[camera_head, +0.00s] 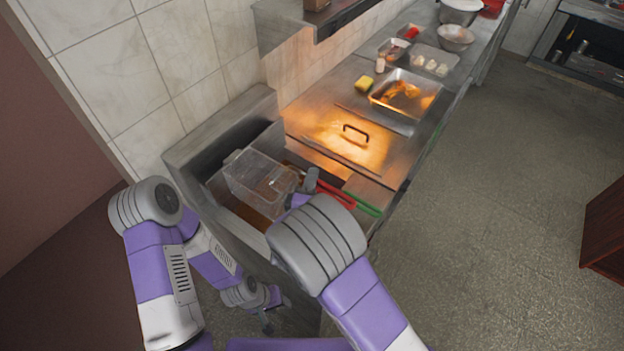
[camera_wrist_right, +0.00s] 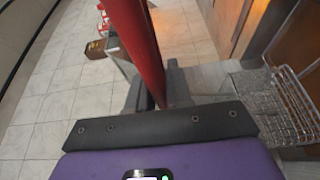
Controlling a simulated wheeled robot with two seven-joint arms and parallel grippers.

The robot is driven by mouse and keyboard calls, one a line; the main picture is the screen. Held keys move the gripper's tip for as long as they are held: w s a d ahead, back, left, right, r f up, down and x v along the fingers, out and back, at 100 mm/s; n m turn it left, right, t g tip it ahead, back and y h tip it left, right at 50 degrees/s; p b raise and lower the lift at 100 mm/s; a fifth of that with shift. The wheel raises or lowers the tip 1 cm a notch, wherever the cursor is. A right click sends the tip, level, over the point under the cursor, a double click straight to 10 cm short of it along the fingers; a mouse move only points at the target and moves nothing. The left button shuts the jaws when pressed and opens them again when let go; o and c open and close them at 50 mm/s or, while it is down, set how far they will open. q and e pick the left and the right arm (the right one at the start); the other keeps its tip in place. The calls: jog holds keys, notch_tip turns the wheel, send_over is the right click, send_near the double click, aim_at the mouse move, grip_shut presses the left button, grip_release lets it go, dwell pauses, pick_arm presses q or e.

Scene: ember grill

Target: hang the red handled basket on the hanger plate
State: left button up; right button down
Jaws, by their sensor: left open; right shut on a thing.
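The red handle (camera_head: 338,194) of a basket shows beside my right gripper (camera_head: 311,181) in the head view. In the right wrist view the red handle (camera_wrist_right: 136,40) runs between the dark jaws, and my right gripper is shut on it. A wire basket (camera_head: 258,178) sits over the fryer well at the left of this gripper; its join to the red handle is hidden. My left gripper (camera_head: 267,322) is open and empty, low in front of the fryer. A raised metal back panel (camera_head: 222,128) stands behind the well; I cannot make out the hanger plate.
A green handle (camera_head: 366,208) lies beside the red one. A metal lid (camera_head: 330,140) with a dark handle covers the counter behind. A tray of food (camera_head: 408,91) and a yellow sponge (camera_head: 364,83) stand farther back. The floor at the right (camera_head: 490,210) is clear.

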jog(key=shift+f+b, duration=0.4)
jog(key=shift+f, duration=0.15)
jog(key=c, duration=1)
grip_release()
jog(key=shift+o, duration=0.2)
jog(key=shift+s, duration=0.1)
